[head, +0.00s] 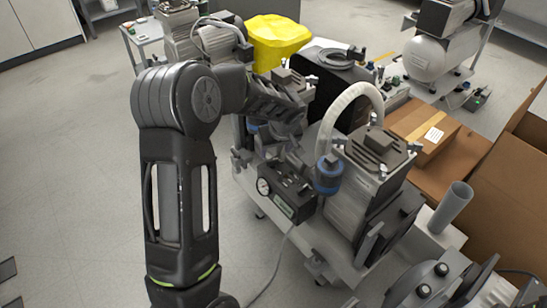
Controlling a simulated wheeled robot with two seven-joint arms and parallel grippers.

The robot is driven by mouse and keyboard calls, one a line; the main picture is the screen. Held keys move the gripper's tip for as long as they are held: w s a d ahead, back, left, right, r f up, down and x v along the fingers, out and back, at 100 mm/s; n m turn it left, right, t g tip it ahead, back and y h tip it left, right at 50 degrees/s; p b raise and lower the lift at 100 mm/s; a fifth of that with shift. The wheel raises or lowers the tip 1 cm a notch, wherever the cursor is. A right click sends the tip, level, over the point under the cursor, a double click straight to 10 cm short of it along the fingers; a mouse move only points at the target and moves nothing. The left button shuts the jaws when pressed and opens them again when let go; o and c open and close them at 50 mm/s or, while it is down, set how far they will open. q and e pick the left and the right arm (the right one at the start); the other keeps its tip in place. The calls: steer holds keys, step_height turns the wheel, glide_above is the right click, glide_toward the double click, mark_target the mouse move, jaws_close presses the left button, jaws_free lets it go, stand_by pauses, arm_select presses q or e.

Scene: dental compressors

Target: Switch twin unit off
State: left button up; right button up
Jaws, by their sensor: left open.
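The twin unit (345,195) is a grey compressor with two finned motor heads on a pale base, in the middle of the head view. A pale curved hose arches over it, and a blue filter bowl (328,175) hangs at its front. A black control box (288,195) with a round white gauge (263,187) and a small greenish label sits at its front left. My left gripper (281,152) is open just above and behind this box, partly lost against the dark machine parts. I cannot tell whether it touches anything. The switch itself is not clearly visible. My right gripper is out of view.
A yellow bag-like cover (278,40) stands behind the unit. Cardboard boxes (428,138) and another compressor with a white tank (428,58) are on the right. A grey pipe (453,205) stands upright at the lower right. The floor (70,150) at left is clear.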

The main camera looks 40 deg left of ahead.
mark_target(272, 159)
arm_select(q)
steer(key=b+x, duration=0.1)
steer(key=x, duration=0.6)
steer(key=shift+f, duration=0.15)
